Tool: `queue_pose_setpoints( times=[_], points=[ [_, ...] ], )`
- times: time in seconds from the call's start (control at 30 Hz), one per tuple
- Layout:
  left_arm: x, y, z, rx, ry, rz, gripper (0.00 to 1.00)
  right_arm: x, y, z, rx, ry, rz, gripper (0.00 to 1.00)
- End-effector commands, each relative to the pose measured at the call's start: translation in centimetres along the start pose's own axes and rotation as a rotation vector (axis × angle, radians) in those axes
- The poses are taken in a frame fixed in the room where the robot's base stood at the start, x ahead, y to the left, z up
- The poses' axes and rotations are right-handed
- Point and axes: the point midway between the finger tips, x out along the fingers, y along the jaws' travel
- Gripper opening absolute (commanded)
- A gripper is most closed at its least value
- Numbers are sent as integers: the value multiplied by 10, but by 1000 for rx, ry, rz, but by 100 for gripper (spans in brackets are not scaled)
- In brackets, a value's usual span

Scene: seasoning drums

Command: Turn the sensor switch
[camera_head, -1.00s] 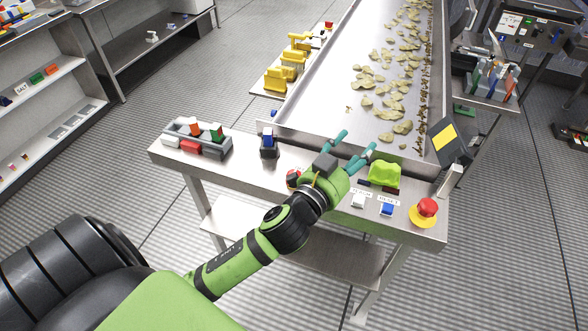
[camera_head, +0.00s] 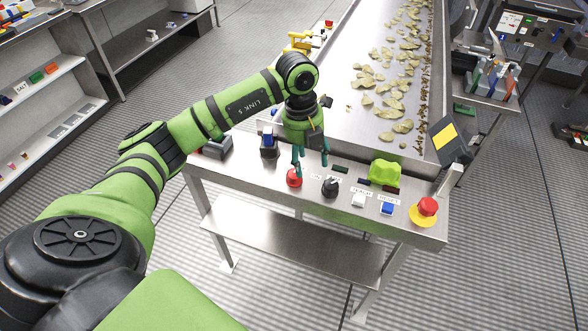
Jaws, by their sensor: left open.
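A black rotary switch (camera_head: 330,187) stands on the metal control table, with small labels too fine to read for sure. A red round knob or button (camera_head: 294,178) sits just left of it. My left gripper (camera_head: 310,168) points down above the table, open and empty. Its left teal finger is over the red knob, and its right finger is behind and slightly left of the black switch. I cannot tell if a finger touches the red knob. My right gripper is not in view.
A white switch (camera_head: 358,200), a blue switch (camera_head: 387,208) and a red emergency button (camera_head: 425,206) line the table's front right. A green item (camera_head: 384,172) lies behind them. A conveyor (camera_head: 340,100) with chips runs away behind. A small blue-topped holder (camera_head: 269,145) stands left.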

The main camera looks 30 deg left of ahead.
Motion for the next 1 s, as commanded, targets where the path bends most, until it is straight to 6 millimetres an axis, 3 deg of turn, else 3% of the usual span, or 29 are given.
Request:
queue_pose_setpoints(
  times=[0.1,0.2,0.63,1.0],
  points=[
    [-11,27,11,-59,-24,105,59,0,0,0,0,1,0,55],
    [-9,34,13,-74,-26,133,59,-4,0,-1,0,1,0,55],
    [48,40,13,-70,-24,128,59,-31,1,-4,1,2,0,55],
    [57,41,14,-68,-26,127,59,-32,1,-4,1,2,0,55]
  ],
)
